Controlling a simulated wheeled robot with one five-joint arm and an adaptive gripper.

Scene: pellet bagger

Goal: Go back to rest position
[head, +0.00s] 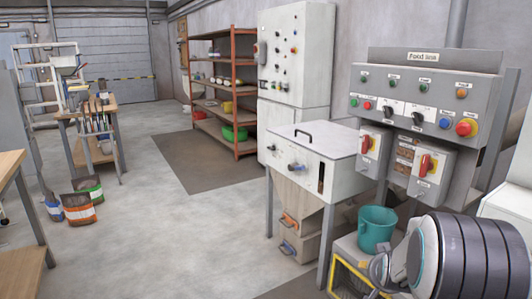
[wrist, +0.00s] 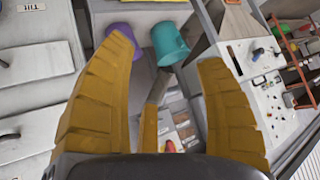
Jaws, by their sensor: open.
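My gripper (wrist: 165,58) shows in the wrist view with its two yellow fingers spread wide apart. Nothing is held between them. Beyond the fingers, a teal bucket (wrist: 170,43) and a purple bucket (wrist: 130,30) show, apart from the fingers. Part of my arm, dark and ribbed, fills the lower right of the head view. I cannot make out the gripper's fingers there. The grey control panel (head: 425,92) with buttons and red rotary switches stands just behind my arm in the head view. The teal bucket also shows in the head view (head: 376,232), close beside my arm.
A white hopper cabinet (head: 312,165) on legs stands left of the panel, with a tall white control cabinet (head: 300,60) behind. An orange shelf rack (head: 237,75) is farther back. Bags (head: 80,207) lie near a wooden workbench (head: 95,107). The middle floor is clear.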

